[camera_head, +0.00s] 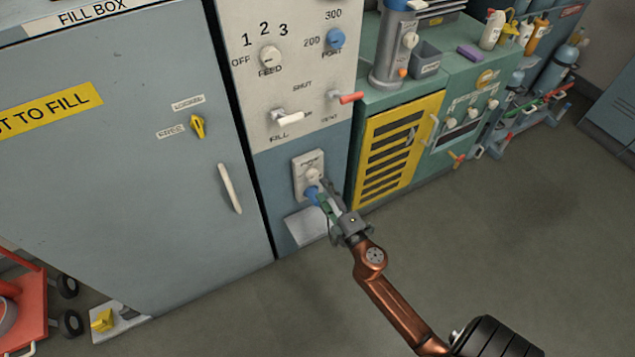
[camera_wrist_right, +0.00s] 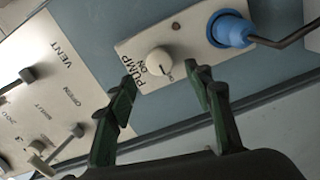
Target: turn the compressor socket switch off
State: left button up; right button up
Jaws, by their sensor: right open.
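A pale socket plate (camera_head: 298,168) is on the lower blue-grey panel. It carries a round white switch knob (camera_head: 313,173) and a blue plug (camera_head: 311,194) below it. In the right wrist view the socket plate (camera_wrist_right: 190,38) reads "PUMP" and "ON" beside the knob (camera_wrist_right: 159,61); no compressor label is legible. The blue plug (camera_wrist_right: 230,30) has a dark cable. My right gripper (camera_head: 322,193) is open and close to the plate. In the right wrist view its green-padded fingers (camera_wrist_right: 165,79) are spread, with the knob beyond the gap and no clear contact. My left gripper is out of view.
A control panel (camera_head: 245,100) above has feed, fill and red-handled controls. A grey fill box cabinet (camera_head: 120,180) stands left. A yellow louvred panel (camera_head: 400,150) is close on the right. The floor (camera_head: 480,260) in front is open.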

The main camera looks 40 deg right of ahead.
jog(key=v, duration=0.5)
jog(key=shift+s+a, duration=0.1)
jog(key=shift+s, duration=0.3)
